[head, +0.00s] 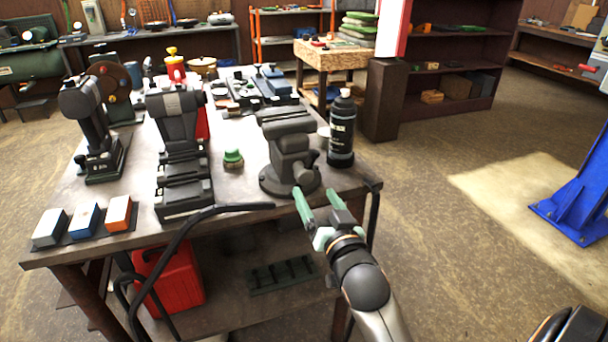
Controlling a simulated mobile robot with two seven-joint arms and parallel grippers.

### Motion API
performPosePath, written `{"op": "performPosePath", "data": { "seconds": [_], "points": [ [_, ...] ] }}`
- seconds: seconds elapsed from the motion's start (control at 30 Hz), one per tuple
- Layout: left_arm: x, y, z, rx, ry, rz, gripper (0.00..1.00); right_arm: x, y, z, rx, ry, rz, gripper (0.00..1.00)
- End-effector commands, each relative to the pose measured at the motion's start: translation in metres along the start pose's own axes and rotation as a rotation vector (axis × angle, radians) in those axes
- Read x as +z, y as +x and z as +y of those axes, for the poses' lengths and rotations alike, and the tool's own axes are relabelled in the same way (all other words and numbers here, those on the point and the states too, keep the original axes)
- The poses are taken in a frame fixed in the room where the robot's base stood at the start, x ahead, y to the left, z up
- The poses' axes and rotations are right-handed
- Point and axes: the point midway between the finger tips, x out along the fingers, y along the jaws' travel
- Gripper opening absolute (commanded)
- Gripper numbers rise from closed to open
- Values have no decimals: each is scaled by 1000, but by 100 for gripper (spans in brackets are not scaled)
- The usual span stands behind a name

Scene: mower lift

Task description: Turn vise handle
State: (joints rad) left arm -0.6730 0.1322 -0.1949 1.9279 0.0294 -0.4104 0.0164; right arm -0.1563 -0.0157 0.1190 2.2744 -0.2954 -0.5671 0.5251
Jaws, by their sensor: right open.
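The grey vise (287,145) stands on the near right corner of the workbench (235,190), on a round base. Its handle cannot be made out clearly; the lower front of the vise is close behind my gripper. My right gripper (318,200) is open, with green-tipped fingers. It is in front of the vise base, near the bench's front right edge, and looks empty. Whether a finger touches the vise cannot be told. My left gripper is not in view.
A black bottle (341,132) stands right of the vise. A green-topped item (233,159) and a dark bench machine (181,150) are to the left. A black hose (180,235) hangs over the front edge. A red canister (170,280) sits below. Floor at right is mostly open.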

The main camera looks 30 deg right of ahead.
Motion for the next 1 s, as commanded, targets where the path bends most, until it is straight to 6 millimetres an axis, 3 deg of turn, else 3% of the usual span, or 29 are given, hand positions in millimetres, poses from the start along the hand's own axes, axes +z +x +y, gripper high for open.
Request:
{"op": "performPosePath", "data": {
  "seconds": [0.2, 0.4, 0.6, 0.87, 1.0],
  "points": [
    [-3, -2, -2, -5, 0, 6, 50, -2, 46, 0, -1, -2, 2, 79],
    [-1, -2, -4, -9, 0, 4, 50, 0, 75, 0, -2, -1, 1, 79],
    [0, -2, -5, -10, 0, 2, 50, 0, 88, 0, -1, 0, 0, 79],
    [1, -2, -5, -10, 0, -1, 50, 0, 89, 0, -1, 0, -1, 79],
    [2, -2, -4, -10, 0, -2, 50, 0, 89, 0, -1, 0, 0, 66]
  ]
}}
